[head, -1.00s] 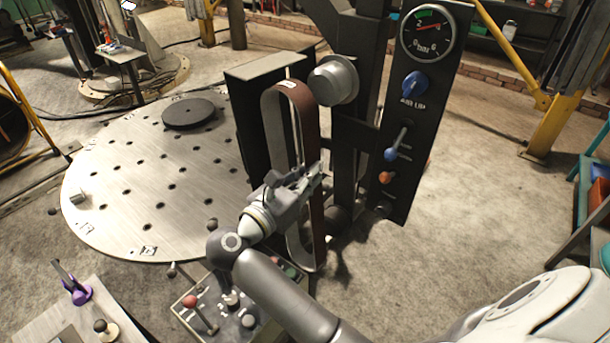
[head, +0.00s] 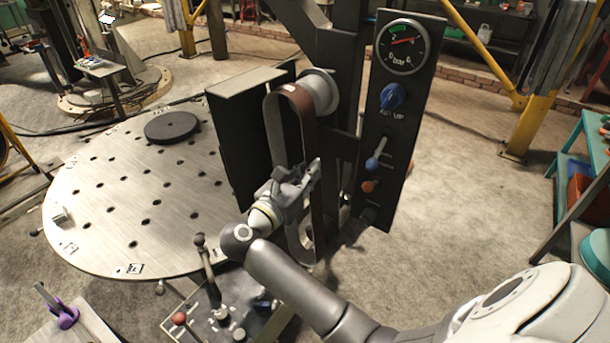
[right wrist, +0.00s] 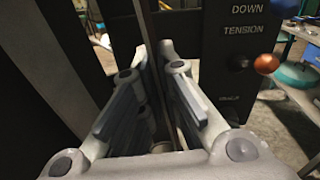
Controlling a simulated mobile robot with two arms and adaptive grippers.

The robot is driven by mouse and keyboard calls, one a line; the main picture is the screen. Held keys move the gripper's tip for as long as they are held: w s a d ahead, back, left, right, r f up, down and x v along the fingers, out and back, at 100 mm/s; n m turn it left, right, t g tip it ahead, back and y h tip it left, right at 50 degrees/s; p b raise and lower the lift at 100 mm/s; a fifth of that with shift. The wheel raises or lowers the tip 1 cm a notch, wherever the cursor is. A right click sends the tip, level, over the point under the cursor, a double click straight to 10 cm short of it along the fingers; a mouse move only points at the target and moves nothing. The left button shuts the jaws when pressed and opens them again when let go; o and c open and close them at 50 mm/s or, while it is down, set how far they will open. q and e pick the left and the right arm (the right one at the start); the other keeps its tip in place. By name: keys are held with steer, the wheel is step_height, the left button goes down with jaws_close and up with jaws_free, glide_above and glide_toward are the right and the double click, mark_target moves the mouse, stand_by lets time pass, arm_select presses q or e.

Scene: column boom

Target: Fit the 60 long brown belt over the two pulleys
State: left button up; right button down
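The brown belt (head: 316,215) hangs upright as a long narrow loop in the head view, with a pale label at its top. My right gripper (head: 305,178) is shut on the belt's side, below mid-height. In the right wrist view its fingers (right wrist: 164,75) close around the thin strand. The pale upper pulley (head: 322,88) stands at the belt's top right, and the belt's top overlaps it in the picture. I cannot tell whether the belt is around the pulley or only in front of it. The lower pulley is not clearly visible. My left gripper is not in view.
A dark guard plate (head: 235,140) stands close left of the belt. A black control panel (head: 392,150) with gauge and knobs stands to the right. A round perforated table (head: 110,215) lies left. A lever box (head: 215,315) is below.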

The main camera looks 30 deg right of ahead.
steer(key=b+x, duration=0.2)
steer(key=x, duration=0.5)
steer(key=shift+d, duration=0.3)
stand_by(0.4)
steer(key=shift+w, duration=0.1)
steer(key=shift+b, duration=0.35)
stand_by(0.6)
steer(key=c, duration=1.6)
jaws_free()
steer(key=shift+o, duration=0.4)
steer(key=shift+o, duration=1.4)
